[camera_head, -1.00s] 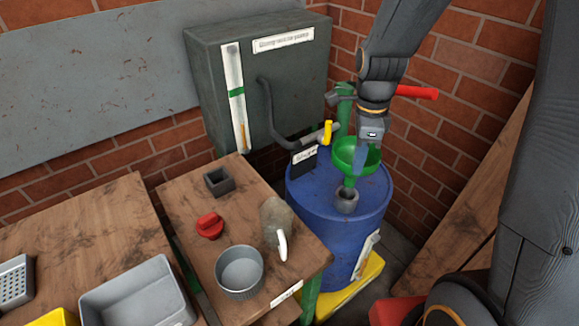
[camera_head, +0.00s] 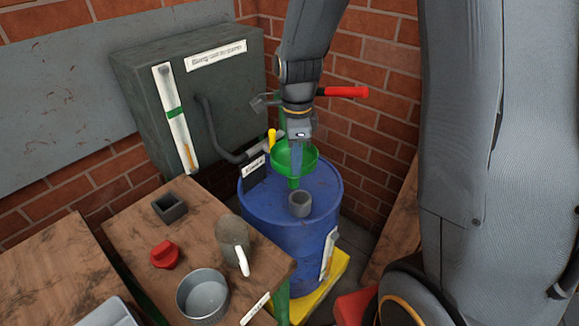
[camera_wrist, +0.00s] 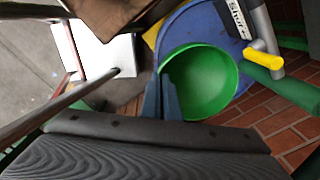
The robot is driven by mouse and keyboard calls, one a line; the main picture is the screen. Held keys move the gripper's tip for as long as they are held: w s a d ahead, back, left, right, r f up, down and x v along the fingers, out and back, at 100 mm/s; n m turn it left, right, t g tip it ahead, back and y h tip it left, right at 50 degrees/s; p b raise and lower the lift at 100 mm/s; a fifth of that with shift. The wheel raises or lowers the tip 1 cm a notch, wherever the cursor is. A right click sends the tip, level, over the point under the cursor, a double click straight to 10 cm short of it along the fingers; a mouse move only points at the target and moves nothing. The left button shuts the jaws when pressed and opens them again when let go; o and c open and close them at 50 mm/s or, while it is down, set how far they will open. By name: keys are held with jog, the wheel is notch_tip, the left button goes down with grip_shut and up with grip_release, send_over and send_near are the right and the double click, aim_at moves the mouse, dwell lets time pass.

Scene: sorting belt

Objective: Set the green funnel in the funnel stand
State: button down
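The green funnel (camera_head: 309,160) hangs upright over the blue drum, wide mouth up and spout down. My gripper (camera_head: 295,170) is shut on the funnel's rim wall. In the wrist view, the fingers (camera_wrist: 161,98) pinch the left edge of the green bowl (camera_wrist: 205,80). The spout tip shows just behind and above the grey collar (camera_head: 299,205) on the drum top, apart from it in the picture. A small dark square open-topped holder (camera_head: 170,209) stands empty on the wooden table; I cannot tell for certain that it is the funnel stand.
The blue drum (camera_head: 265,215) stands on a yellow base. A yellow-handled tap (camera_head: 272,139) and a red-handled lever (camera_head: 345,92) are close to my gripper. The wooden table (camera_head: 130,240) holds a red knob-like piece (camera_head: 165,255), a jug (camera_head: 232,240) and a round pan (camera_head: 203,297).

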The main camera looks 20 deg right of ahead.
jog(key=w+a+r+p, duration=0.1)
jog(key=w+a+r, duration=0.15)
jog(key=a, duration=0.65)
jog(key=w+a+r+p, duration=0.1)
jog(key=w+a+p, duration=0.15)
jog(key=a, duration=0.55)
jog(key=s+a+r+p, duration=0.1)
jog(key=a+r+p, duration=0.1)
jog(key=a, duration=1.8)
jog(key=f+b, duration=0.2)
jog(key=f, duration=0.1)
jog(key=f+b, duration=0.2)
jog(key=shift+s+a, duration=0.1)
jog(key=shift+a, duration=0.2)
jog(key=shift+f, duration=0.1)
jog(key=shift+f, duration=1.2)
